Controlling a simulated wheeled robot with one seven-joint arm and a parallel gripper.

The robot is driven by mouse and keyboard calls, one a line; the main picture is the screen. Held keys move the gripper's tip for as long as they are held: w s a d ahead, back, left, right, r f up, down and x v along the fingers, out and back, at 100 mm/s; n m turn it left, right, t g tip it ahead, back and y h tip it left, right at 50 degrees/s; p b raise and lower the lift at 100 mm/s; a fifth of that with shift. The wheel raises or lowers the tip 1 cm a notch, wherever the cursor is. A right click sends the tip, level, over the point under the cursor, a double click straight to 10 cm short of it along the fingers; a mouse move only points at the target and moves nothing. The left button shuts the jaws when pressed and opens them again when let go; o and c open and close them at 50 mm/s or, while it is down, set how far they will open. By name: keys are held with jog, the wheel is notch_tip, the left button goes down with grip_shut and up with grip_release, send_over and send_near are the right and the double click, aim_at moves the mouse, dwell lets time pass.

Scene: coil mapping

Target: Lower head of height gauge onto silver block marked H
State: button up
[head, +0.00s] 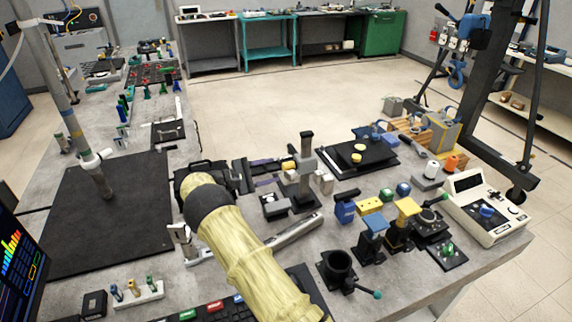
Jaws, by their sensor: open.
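A stand with a dark upright column (306,150) and a grey head partway up stands at the middle of the bench; it looks like the height gauge. A yellow knob (288,165) sits at its left side. The head is above the base, and its exact gap to anything below is too small to tell. A small dark block with a light top (273,205) lies at the stand's left front. I cannot read an H on any block, so the silver block is not certain.
A long metal bar (292,233) lies in front of the stand, partly behind my arm. Blue and yellow fixtures (405,212), a black cup with a handle (337,268) and a cream console (487,208) crowd the right. A black mat (130,225) lies left.

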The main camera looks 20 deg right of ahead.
aim_at(286, 167)
jog(key=d+p, duration=0.1)
jog(key=d, duration=0.5)
jog(key=shift+d, duration=0.2)
grip_shut()
jog(key=shift+f, duration=0.1)
